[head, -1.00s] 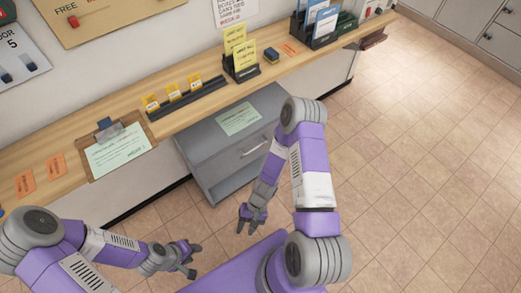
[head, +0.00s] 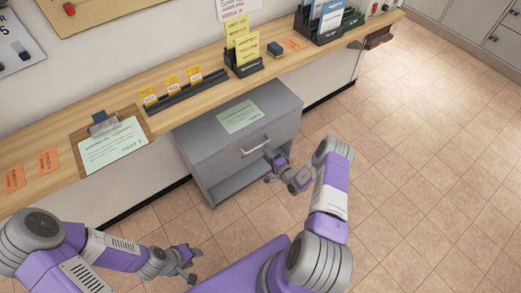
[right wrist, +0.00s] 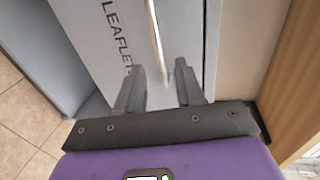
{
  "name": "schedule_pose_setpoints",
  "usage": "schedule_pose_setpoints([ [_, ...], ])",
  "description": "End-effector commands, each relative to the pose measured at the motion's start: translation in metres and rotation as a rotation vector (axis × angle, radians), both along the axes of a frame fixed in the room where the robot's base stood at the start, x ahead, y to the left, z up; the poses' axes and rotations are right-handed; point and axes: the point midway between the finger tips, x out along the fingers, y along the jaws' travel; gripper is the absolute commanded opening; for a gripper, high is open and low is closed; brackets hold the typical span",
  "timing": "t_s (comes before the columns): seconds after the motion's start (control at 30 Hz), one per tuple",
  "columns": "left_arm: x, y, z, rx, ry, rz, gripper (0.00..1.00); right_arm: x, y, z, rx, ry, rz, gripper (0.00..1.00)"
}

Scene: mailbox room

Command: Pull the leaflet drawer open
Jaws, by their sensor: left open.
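The grey leaflet drawer (head: 236,157) is at the top of a grey cabinet under the counter, and its front looks flush. Its bar handle (head: 255,146) is pale metal. In the right wrist view the drawer front (right wrist: 108,45) carries the lettering "LEAFLET", and the handle (right wrist: 155,40) runs down to between my fingertips. My right gripper (head: 270,166) is just in front of the handle; in the right wrist view its fingers (right wrist: 160,82) are apart, with no clear contact on the bar. My left gripper (head: 192,263) is open and empty above the floor, away from the drawer.
A green sheet (head: 240,117) lies on the cabinet top. The wooden counter (head: 205,105) above holds a clipboard (head: 110,145), a black card rack (head: 175,94) and leaflet holders (head: 243,62). The tiled floor (head: 430,150) to the right is clear.

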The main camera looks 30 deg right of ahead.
Motion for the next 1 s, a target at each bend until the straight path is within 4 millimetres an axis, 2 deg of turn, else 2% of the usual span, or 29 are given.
schedule_pose_setpoints([
  [0.1,0.000,0.000,-0.012,0.000,0.000,0.000,0.43,0.021,0.003,-0.007,0.001,-0.002,0.004,0.37],
  [0.3,0.000,0.000,-0.022,0.000,0.000,0.000,0.43,0.046,0.005,-0.012,0.002,0.000,0.004,0.37],
  [0.47,0.000,0.000,-0.024,0.000,0.000,0.000,0.43,0.054,0.006,-0.013,0.004,0.002,0.004,0.37],
  [0.7,0.000,0.000,-0.024,0.000,0.000,0.000,0.43,0.055,0.006,-0.012,0.004,0.002,0.004,0.37],
  [0.93,0.000,0.000,-0.024,0.000,0.000,0.000,0.43,0.055,0.006,-0.012,0.004,0.002,0.004,0.02],
  [1.0,0.000,0.000,-0.024,0.000,0.000,0.000,0.43,0.055,0.006,-0.012,0.004,0.002,0.004,0.00],
])
